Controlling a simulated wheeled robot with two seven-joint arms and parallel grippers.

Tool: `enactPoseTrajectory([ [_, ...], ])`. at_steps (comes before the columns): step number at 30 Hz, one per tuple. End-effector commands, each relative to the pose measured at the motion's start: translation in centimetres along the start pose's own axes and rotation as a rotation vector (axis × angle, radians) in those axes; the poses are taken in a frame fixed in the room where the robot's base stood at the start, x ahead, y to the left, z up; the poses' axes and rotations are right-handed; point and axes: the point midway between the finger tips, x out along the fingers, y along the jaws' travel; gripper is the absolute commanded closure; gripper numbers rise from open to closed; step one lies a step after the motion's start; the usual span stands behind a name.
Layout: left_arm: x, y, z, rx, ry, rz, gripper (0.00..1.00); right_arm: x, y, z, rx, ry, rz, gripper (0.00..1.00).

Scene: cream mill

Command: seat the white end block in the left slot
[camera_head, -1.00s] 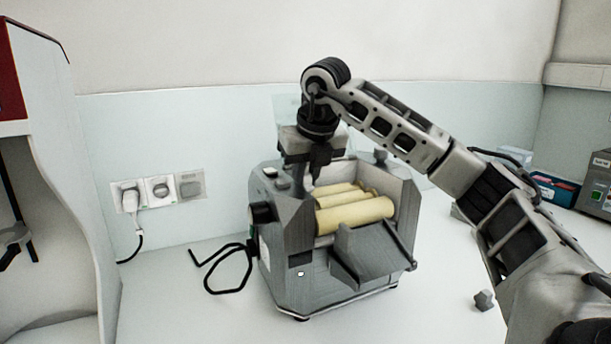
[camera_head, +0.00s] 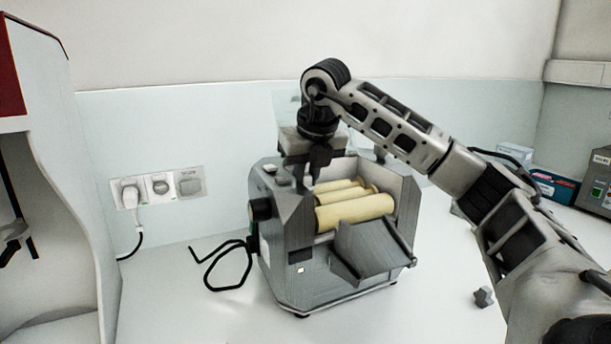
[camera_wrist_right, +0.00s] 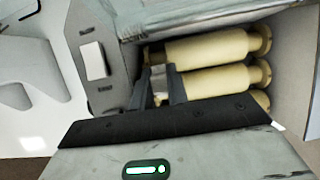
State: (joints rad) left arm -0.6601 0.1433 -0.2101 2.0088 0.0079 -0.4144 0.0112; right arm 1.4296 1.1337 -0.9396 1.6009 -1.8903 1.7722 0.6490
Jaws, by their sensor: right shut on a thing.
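The mill (camera_head: 285,255) is a grey box with an open top, standing on the white bench. Several cream rollers (camera_head: 355,212) lie across its inside; they also show in the wrist view (camera_wrist_right: 208,48). My right gripper (camera_head: 312,175) points down at the inner side of the mill's left wall, by the rollers' left ends. In the wrist view its dark fingers (camera_wrist_right: 160,90) are shut on a small pale block, the white end block (camera_wrist_right: 160,76), which they mostly cover. I cannot tell whether the block is in the left slot. My left gripper is not in view.
A grey sloped tray (camera_head: 372,250) sticks out from the mill's front. A black cable (camera_head: 225,288) lies left of the mill, below wall sockets (camera_head: 160,187). A small grey knob (camera_head: 484,297) lies on the bench at right. Boxes stand at the far right.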

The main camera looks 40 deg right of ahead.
Motion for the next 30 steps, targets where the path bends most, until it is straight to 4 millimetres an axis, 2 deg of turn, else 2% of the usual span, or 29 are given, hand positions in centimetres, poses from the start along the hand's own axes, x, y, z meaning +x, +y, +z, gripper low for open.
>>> enactPoseTrajectory([
  [16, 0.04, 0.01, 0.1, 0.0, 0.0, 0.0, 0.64, 0.15, 0.0, -0.06, 0.0, -0.001, 0.0, 1.0],
  [17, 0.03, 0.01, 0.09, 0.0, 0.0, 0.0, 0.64, 0.13, 0.0, -0.05, 0.0, -0.001, 0.0, 0.78],
  [19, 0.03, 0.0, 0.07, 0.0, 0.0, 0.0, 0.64, 0.12, 0.02, -0.05, 0.0, -0.001, 0.001, 0.59],
  [30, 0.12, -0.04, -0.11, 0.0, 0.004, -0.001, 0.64, 0.2, 0.35, -0.11, -0.007, 0.001, 0.006, 0.59],
])
